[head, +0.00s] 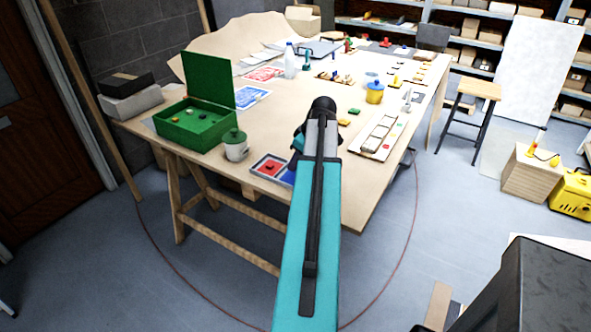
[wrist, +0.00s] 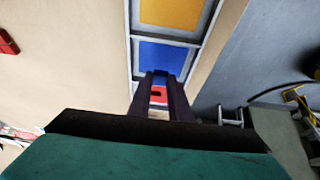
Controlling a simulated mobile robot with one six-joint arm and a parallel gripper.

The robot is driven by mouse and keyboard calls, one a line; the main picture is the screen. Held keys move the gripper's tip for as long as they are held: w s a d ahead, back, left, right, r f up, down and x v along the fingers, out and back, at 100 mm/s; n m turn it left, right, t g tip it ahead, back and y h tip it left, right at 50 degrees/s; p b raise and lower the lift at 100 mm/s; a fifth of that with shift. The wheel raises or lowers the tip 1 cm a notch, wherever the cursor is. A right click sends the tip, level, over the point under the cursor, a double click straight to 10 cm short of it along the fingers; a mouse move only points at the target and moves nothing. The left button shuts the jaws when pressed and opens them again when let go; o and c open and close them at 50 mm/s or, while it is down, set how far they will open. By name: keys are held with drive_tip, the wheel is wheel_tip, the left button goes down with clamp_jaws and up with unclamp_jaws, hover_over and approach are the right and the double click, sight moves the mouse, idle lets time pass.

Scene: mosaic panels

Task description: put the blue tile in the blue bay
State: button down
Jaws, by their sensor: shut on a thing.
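In the wrist view a framed tray has a yellow bay (wrist: 172,12), a blue bay (wrist: 165,56) and a red bay (wrist: 160,103) in a row. My gripper (wrist: 161,76) is shut on a small dark blue piece, the blue tile (wrist: 161,72), which shows between the fingertips. In that view the tile overlaps the lower edge of the blue bay; its height above the tray cannot be told. A red tile with a dark knob shows between the fingers at the red bay. In the head view the tray (head: 255,160) lies at the table's front edge; my arm hides its right part and the gripper.
A green open box (head: 203,118) and a lidded cup (head: 235,150) stand left of the tray. A long white panel (head: 381,140) with pale tiles lies to the right, near a yellow jar (head: 374,93). A red block (wrist: 8,42) lies left in the wrist view.

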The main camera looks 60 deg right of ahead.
sight(292, 177)
drive_tip(key=shift+f+p, duration=0.75)
drive_tip(key=shift+f, duration=1)
drive_tip(key=shift+f, duration=0.15)
drive_tip(key=c, duration=1.6)
unclamp_jaws()
drive_tip(key=shift+c, duration=0.2)
drive_tip(key=shift+r, duration=0.25)
drive_tip(key=b+v, duration=0.2)
drive_tip(key=v, duration=0.9)
drive_tip(key=shift+s+r, duration=0.15)
drive_tip(key=shift+r, duration=0.25)
drive_tip(key=shift+r, duration=0.1)
